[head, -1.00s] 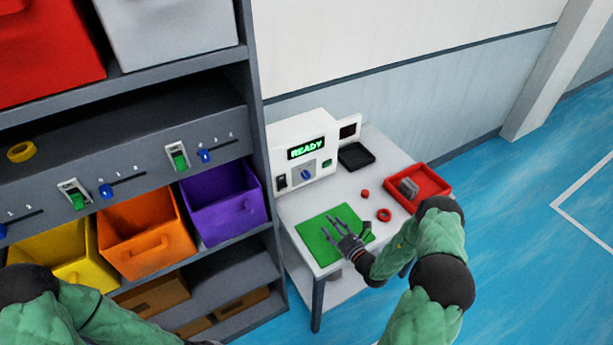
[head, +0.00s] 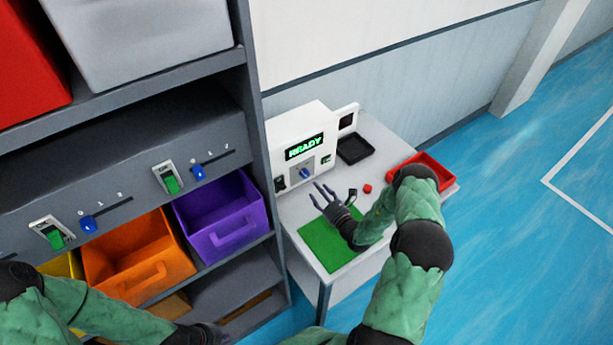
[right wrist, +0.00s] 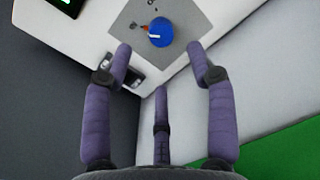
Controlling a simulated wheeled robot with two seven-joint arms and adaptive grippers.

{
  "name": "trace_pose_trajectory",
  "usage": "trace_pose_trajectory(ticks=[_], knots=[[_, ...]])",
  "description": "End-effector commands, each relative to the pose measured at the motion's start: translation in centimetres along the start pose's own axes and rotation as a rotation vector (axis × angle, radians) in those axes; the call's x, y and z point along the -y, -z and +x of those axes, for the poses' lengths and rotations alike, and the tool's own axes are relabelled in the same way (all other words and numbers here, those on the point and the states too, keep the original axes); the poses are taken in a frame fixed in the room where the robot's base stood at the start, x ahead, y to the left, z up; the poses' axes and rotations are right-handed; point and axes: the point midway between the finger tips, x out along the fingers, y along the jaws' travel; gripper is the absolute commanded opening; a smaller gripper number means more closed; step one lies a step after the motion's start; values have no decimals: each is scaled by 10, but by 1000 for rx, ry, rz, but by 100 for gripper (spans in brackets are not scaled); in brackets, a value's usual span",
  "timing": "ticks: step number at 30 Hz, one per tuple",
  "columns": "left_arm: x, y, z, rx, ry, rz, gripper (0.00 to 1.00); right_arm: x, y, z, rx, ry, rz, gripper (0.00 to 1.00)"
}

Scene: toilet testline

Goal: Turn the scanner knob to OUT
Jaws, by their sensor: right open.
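The scanner (head: 300,148) is a white box at the back left of the small table, and its display reads READY in green. Its blue knob (head: 305,173) sits on a grey plate on the front face. In the right wrist view the knob (right wrist: 160,32) has a white mark and lies beyond my fingertips, apart from them. My right gripper (head: 326,196) is open and empty, in front of the scanner above the green mat (head: 328,246); its spread fingers also show in the right wrist view (right wrist: 158,60). My left gripper (head: 205,335) is at the bottom edge, mostly cut off.
A dark switch (right wrist: 122,72) sits beside the knob plate. A grey shelf with coloured bins (head: 220,215) stands left.

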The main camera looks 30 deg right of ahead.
Motion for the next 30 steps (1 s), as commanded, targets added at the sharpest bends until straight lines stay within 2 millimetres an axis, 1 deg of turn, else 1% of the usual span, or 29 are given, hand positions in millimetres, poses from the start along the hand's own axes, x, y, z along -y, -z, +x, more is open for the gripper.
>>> trace_pose_trajectory(ticks=[1, 6, 12, 18, 26, 27, 29, 30], knots=[[0, 0, 1, 0, 0, 0, 0, -2, 1, 10, 0, -5, -2, 57], [1, 1, 3, -1, 0, 0, 0, -1, 1, 41, 1, -4, -2, 57], [2, 1, 5, -1, 0, 0, 0, -1, 1, 68, 0, -3, -1, 57], [2, 1, 6, -1, 0, 0, 0, -1, 1, 80, -1, -1, 0, 57], [2, 1, 6, -1, 0, 0, 0, 0, 1, 82, -1, 0, 0, 57], [2, 1, 6, -1, 0, 0, 0, 0, 1, 82, -1, 0, 0, 54], [2, 1, 6, -1, 0, 0, 0, 0, 1, 82, -1, -1, 0, 37], [2, 1, 6, -1, 0, 0, 0, 0, 1, 82, -1, -1, 0, 26]])
